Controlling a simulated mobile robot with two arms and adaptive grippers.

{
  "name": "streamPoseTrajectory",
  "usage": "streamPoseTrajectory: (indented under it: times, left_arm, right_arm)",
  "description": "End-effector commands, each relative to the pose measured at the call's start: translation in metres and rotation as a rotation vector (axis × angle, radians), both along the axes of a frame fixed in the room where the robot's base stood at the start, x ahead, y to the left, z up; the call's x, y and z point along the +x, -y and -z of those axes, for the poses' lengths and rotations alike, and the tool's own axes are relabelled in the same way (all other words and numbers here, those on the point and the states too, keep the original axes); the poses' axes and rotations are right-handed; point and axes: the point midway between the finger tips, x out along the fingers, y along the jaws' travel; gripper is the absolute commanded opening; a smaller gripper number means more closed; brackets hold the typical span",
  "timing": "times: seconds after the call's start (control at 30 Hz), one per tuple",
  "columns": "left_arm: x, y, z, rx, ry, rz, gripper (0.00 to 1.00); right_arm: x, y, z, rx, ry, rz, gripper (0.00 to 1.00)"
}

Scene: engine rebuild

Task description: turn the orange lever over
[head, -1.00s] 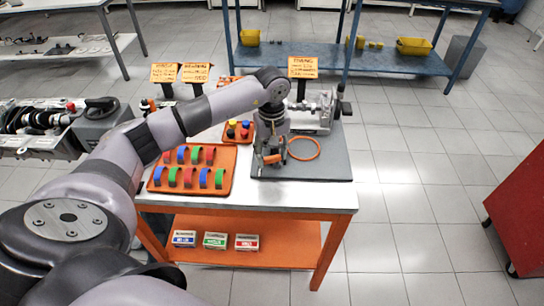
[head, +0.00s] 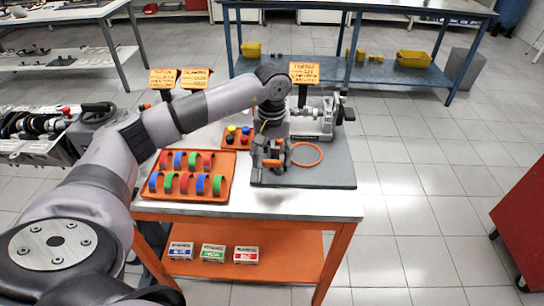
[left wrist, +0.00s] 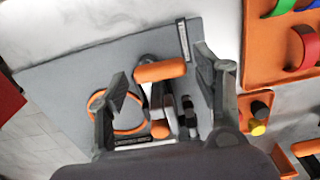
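The orange lever (left wrist: 160,71) shows in the left wrist view as a thick orange bar on a dark arm, above the grey mat (left wrist: 60,88). My left gripper (left wrist: 163,64) is open, with one finger on each side of the lever. I see gaps between the bar and both fingers. In the head view my left gripper (head: 270,158) points down over the mat and partly hides the lever (head: 272,163). A second, smaller orange piece (left wrist: 160,129) lies nearer the palm in the left wrist view. My right gripper is in neither view.
An orange ring (head: 307,154) lies on the mat right of my gripper. A grey metal machine (head: 316,121) stands behind it. An orange tray (head: 219,191) of coloured curved pieces is at left. The mat's front right is clear.

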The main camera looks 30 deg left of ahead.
Motion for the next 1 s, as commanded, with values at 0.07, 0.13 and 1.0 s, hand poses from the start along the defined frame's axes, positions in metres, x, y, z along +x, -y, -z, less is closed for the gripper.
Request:
streamPoseTrajectory:
  times: [0.07,0.13,1.0]
  left_arm:
    - [0.000,0.000,0.000,0.000,0.000,0.000,0.67]
    - [0.000,0.000,0.000,0.000,0.000,0.000,0.67]
    - [0.001,0.000,-0.110,0.000,0.002,0.000,0.67]
  right_arm:
    - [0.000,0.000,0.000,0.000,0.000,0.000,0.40]
    - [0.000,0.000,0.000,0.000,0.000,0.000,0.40]
    - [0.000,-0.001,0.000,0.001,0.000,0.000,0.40]
